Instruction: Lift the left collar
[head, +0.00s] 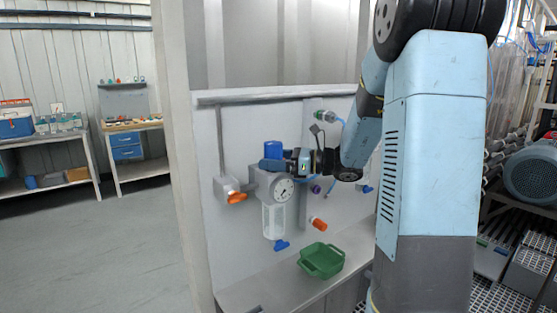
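My arm reaches in from the right, and my gripper (272,164) is at the wall panel, just above the round gauge (283,190). Its fingers are small and partly merged with the fittings there, so I cannot tell whether they are open or touching anything. A blue block (275,149) shows just above the gripper. A clear cylindrical bowl (273,220) hangs upright below the gauge, with a blue piece (281,245) under it. To the left is a grey box fitting with an orange part (236,198). I cannot single out the left collar with certainty.
A green tray (321,260) rests on the grey ledge (262,291) below the panel. A post (178,150) stands left of the panel. Benches are farther left, beyond open floor.

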